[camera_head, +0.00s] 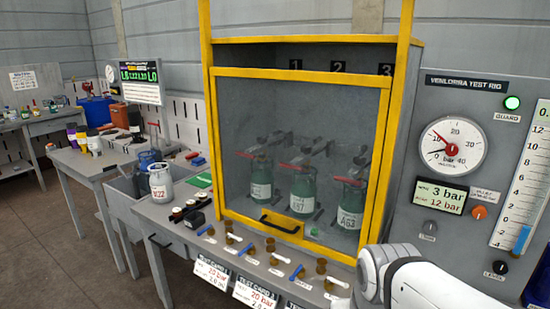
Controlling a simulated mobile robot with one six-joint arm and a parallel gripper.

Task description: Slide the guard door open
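The guard door (297,116) is a clear panel in a yellow frame on the front of the test cabinet. It covers most of the cabinet opening, with a gap above its top bar where the numbers 1, 2 and 3 show. Its black handle (279,225) sits on a yellow plate at the bottom edge. Three green cylinders stand behind the panel, one of them the left cylinder (261,180). A white part of my arm shows at the bottom right, right of the door. My gripper is not visible.
Several brass fittings and blue and white levers line the bench front (230,240) below the door. A white cylinder (160,183) stands left of the cabinet. The test rig panel (470,100) with a gauge (453,146) and lit green guard lamp (512,103) is at right.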

